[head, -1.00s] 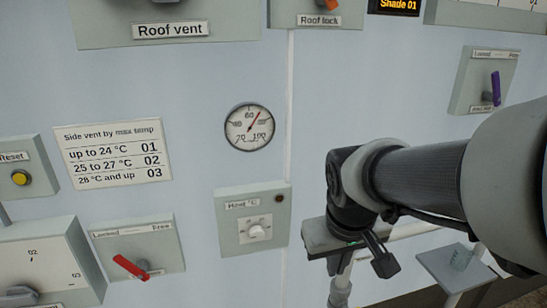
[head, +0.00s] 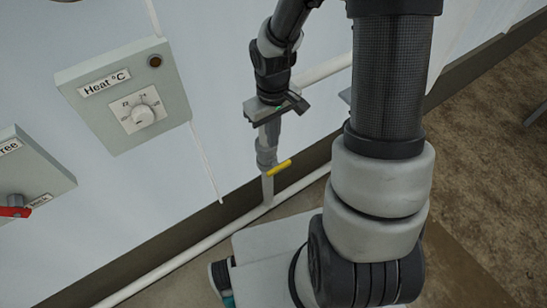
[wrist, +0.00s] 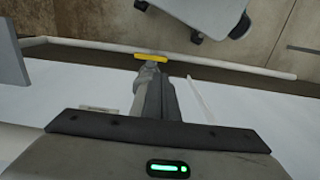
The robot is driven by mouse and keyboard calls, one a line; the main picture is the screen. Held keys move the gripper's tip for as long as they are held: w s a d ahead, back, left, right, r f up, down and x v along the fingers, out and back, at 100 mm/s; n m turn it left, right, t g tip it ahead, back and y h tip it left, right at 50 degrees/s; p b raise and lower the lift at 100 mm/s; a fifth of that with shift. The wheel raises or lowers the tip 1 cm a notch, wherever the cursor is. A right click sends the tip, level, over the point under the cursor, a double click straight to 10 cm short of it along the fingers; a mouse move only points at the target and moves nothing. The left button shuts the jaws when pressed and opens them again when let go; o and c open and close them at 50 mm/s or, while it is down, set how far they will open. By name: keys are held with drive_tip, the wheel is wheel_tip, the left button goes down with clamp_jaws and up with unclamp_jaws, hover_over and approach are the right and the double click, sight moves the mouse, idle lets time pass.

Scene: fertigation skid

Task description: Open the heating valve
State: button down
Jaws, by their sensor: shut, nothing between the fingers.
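The heating valve is a grey fitting (head: 266,152) on a vertical pipe low on the wall, with a yellow lever handle (head: 279,168). The lever sticks out to the right, crosswise to the pipe. In the wrist view the yellow handle (wrist: 151,55) lies across the pipe, beyond my fingers. My gripper (head: 298,102) is above the valve in the head view, apart from the handle. Its fingers (wrist: 161,98) are shut and empty, beside the pipe in the wrist view.
A heat dial panel (head: 110,110) is on the wall at left, with a red-handled switch box (head: 30,185) below it. A pale horizontal pipe (head: 200,245) runs along the wall's foot. Bare floor (head: 480,180) lies at right.

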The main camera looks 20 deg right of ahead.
sight(272, 171)
wheel_tip(272, 171, down, 14)
drive_tip(key=b, duration=0.3)
idle(0.3)
drive_tip(key=shift+f+b, duration=0.1)
drive_tip(key=shift+b, duration=0.4)
drive_tip(key=shift+a+b, duration=0.1)
drive_tip(key=shift+b, duration=0.2)
